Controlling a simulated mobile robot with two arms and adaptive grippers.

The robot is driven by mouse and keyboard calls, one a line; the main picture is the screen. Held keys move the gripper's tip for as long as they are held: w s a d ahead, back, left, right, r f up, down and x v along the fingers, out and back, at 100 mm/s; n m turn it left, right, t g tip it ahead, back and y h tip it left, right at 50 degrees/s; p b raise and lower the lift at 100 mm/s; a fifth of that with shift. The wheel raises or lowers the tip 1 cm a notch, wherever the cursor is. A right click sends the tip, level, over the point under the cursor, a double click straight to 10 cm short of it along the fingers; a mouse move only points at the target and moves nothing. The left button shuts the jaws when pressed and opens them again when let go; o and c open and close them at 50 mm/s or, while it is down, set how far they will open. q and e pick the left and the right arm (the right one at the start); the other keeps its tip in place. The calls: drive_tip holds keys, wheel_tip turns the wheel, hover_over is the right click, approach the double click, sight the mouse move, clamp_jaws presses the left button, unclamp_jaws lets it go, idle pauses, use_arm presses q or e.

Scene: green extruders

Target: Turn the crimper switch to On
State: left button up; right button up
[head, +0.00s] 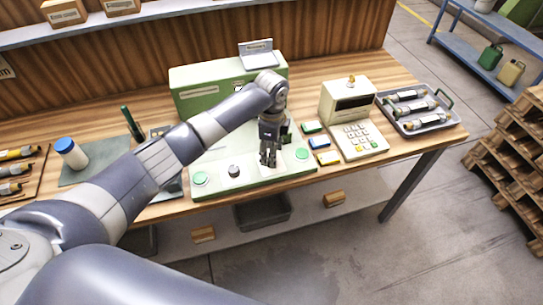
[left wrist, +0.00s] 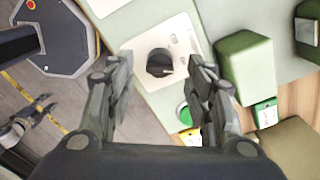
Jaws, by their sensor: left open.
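The pale green crimper (head: 219,87) stands on the wooden workbench, with a light control base in front of its tall body. My left gripper (head: 268,158) hangs over the base, fingers down, open and empty. A black knob (head: 234,171) sits left of it on the base, between a green button (head: 200,178) and the gripper. In the left wrist view, a black knob (left wrist: 160,62) on a white plate lies between and beyond the fingertips of my left gripper (left wrist: 160,75), apart from both. Its markings are too small to read.
A keypad device (head: 354,125) stands right of the crimper, with small coloured boxes (head: 319,142) between them. A tray of cylindrical parts (head: 418,124) is at the bench's right end. A blue-capped jar (head: 71,153) stands at left. My left arm hides part of the bench.

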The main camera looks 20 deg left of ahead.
use_arm(q)
wheel_tip(320, 180, up, 9)
drive_tip(key=shift+f, duration=0.2)
idle(0.5)
